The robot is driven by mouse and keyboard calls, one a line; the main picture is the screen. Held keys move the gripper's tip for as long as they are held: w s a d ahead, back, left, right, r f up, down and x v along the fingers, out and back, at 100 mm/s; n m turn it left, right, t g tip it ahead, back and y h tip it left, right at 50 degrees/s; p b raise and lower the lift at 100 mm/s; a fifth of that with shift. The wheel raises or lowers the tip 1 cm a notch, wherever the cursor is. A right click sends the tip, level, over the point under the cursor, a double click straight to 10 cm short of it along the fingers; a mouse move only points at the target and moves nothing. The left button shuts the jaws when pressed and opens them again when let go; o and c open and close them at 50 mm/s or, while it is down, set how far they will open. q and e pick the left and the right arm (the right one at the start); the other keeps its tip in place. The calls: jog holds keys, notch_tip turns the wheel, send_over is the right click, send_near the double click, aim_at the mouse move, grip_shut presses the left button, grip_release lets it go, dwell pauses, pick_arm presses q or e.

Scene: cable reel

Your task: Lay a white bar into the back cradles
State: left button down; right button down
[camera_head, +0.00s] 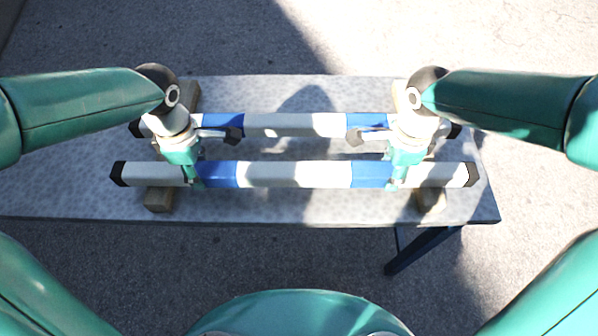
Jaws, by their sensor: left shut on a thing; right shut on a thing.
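Two long white bars with blue bands and black ends lie side by side across the table. The front white bar (290,174) is nearer to me and the back white bar (290,125) is behind it. My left gripper (193,172) is shut on the front bar near its left blue band. My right gripper (396,173) is shut on the same bar near its right blue band. Wooden cradle pieces show at the left (159,200) and at the right (431,202).
The bars and cradles are on a grey speckled table (70,180) with a dark front edge and a dark leg (420,250) below right. Free table top lies at the left. Concrete ground (230,50) surrounds it, with sun and shadow patches.

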pick_arm(q)
jog(key=shift+r, duration=0.2)
pick_arm(e)
jog(key=shift+r, duration=0.2)
